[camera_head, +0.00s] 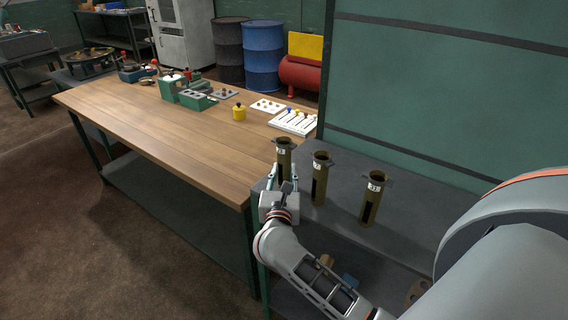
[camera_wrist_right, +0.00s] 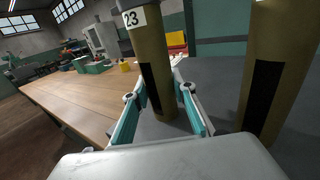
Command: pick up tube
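Three olive-brown tubes stand upright on a dark grey table: a left tube (camera_head: 285,158), a middle tube (camera_head: 320,180) and a right tube (camera_head: 371,200). Each has a flared top, a white number label and a dark slot. My right gripper (camera_head: 281,180) is low at the left tube. In the right wrist view, that tube (camera_wrist_right: 158,70), labelled 23, stands between the teal-padded fingers of my right gripper (camera_wrist_right: 160,92). The fingers are spread, with a gap visible beside the tube. My left gripper is not in view.
Another tube (camera_wrist_right: 276,70) stands close on the right in the wrist view. A green panel (camera_head: 440,95) rises behind the grey table (camera_head: 335,215). A wooden table (camera_head: 170,130) with small parts and a yellow item (camera_head: 239,113) adjoins on the left.

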